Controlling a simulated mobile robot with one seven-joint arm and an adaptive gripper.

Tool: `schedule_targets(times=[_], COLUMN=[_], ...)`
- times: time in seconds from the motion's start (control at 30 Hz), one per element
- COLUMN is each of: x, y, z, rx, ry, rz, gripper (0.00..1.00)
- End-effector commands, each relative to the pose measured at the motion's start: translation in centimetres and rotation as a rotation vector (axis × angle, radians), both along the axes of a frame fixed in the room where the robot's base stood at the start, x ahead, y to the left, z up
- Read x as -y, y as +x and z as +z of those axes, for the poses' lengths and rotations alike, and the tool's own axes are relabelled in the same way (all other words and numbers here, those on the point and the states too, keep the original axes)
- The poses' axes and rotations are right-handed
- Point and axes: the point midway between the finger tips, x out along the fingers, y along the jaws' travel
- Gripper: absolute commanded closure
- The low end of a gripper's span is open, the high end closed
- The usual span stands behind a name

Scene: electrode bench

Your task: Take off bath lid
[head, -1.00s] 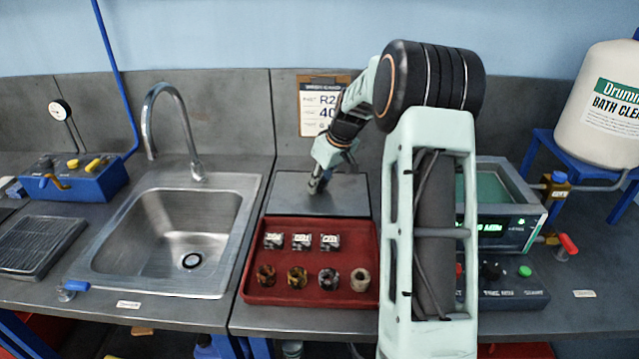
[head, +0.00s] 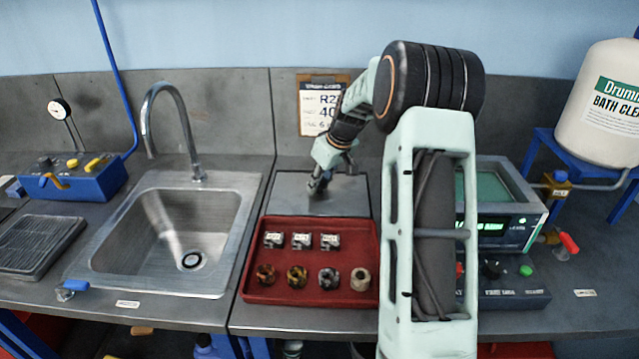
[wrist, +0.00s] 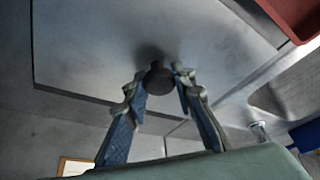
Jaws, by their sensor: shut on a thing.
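The bath lid (head: 345,203), a flat grey metal plate, lies on or just above the bench behind the red tray. In the wrist view the lid (wrist: 90,55) fills much of the picture, with a dark round knob (wrist: 158,82) near one edge. My gripper (head: 318,185) is over the lid and shut on this knob; its fingertips (wrist: 160,76) are on either side of it. The bath (head: 515,228) stands at the right, its top open and green inside, partly hidden by my arm.
A red tray (head: 310,298) with several small blocks and ring-shaped parts sits in front of the lid. A sink (head: 165,282) with a tall tap is to the left. A clipboard (head: 311,105) leans behind. A white drum (head: 605,90) stands on a blue stand at right.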

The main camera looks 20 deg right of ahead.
Motion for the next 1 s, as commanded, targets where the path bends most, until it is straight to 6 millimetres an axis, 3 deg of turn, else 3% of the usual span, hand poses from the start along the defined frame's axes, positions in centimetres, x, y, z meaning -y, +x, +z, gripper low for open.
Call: schedule_targets(times=[0.6,0.63,0.7,0.8,1.0], x=[0.0,0.01,0.01,0.0,-0.01], y=[0.07,0.07,0.06,0.04,-0.06], z=[-0.67,-0.61,-0.62,-0.64,-0.82], rx=[0.002,0.002,0.002,0.001,-0.002], ry=[0.0,0.0,0.0,0.0,0.0], rz=[0.0,0.0,0.0,0.0,0.0], gripper=[1.0,0.73,0.65,0.56,0.55])
